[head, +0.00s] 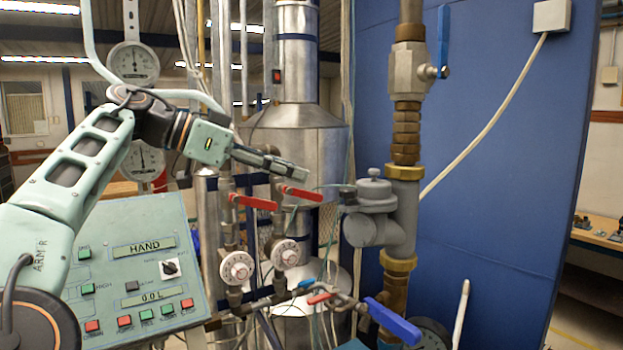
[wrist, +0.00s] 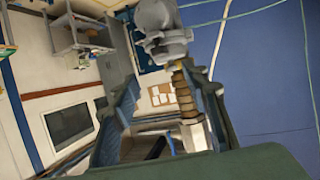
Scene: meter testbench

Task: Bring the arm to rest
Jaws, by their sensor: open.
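My gripper (head: 292,176) is in the upper middle of the head view, at the end of my pale green arm. It points to the right and sits in front of the steel cylinder, near the red valve handles. In the wrist view my gripper (wrist: 160,95) has its fingers apart, with no object held between them. The brass pipe fittings and grey meter body show beyond it there. I cannot tell from the head view whether the gripper touches the red handle.
A control panel (head: 140,270) with buttons stands at lower left. Red-handled valves (head: 253,202) and a blue lever (head: 392,320) stick out in the middle. A grey meter body (head: 375,215) sits on the brass pipe at right. A blue wall panel (head: 500,180) stands behind it.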

